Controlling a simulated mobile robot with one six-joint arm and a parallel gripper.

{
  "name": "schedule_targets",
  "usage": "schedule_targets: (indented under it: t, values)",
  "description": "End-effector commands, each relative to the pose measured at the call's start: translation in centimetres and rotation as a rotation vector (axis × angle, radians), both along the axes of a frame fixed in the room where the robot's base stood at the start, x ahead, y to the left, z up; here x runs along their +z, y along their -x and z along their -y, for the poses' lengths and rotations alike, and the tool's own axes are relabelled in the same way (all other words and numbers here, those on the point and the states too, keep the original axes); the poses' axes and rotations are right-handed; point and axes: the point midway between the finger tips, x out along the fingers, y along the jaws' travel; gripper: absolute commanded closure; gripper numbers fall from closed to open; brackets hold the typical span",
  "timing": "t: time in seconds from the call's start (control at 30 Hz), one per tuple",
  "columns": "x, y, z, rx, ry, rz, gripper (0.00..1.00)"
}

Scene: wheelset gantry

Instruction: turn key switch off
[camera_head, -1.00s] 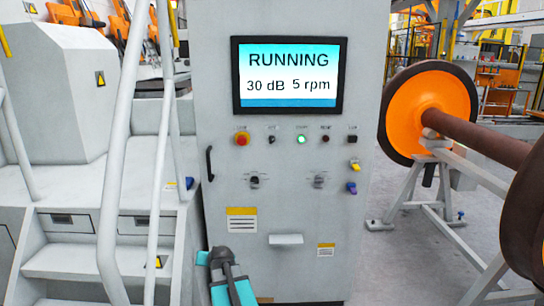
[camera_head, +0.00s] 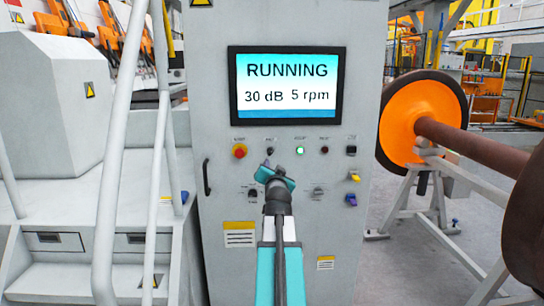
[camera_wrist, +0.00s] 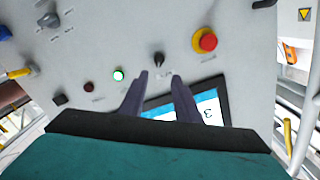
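The control cabinet (camera_head: 220,110) has a row of controls under its screen. A small black switch (camera_head: 270,150), which looks like the key switch, sits between the red mushroom button (camera_head: 239,151) and the lit green button (camera_head: 300,150). In the wrist view, the panel appears upside down and the black switch (camera_wrist: 160,58) shows just beyond the gap between my fingertips. My gripper (camera_wrist: 160,75) is open and empty, its two dark fingers apart. In the head view, my gripper (camera_head: 268,166) is in front of the panel just below the switch. The screen (camera_head: 287,85) reads RUNNING, 30 dB, 5 rpm.
A yellow (camera_head: 353,176) and a blue part (camera_head: 350,199) stick out at the right. White stair rails (camera_head: 125,150) stand left, an orange wheelset (camera_head: 420,115) right.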

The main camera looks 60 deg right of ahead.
Motion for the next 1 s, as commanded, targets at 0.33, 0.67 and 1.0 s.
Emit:
schedule_targets:
  t: [0.33,0.67,1.0]
  values:
    - [0.3,0.9,0.7,-0.012,0.003,0.005,0.7]
    - [0.3,0.5,1.6,-0.016,0.002,0.004,0.7]
    - [0.3,-1.0,3.9,-0.016,0.002,0.004,0.7]
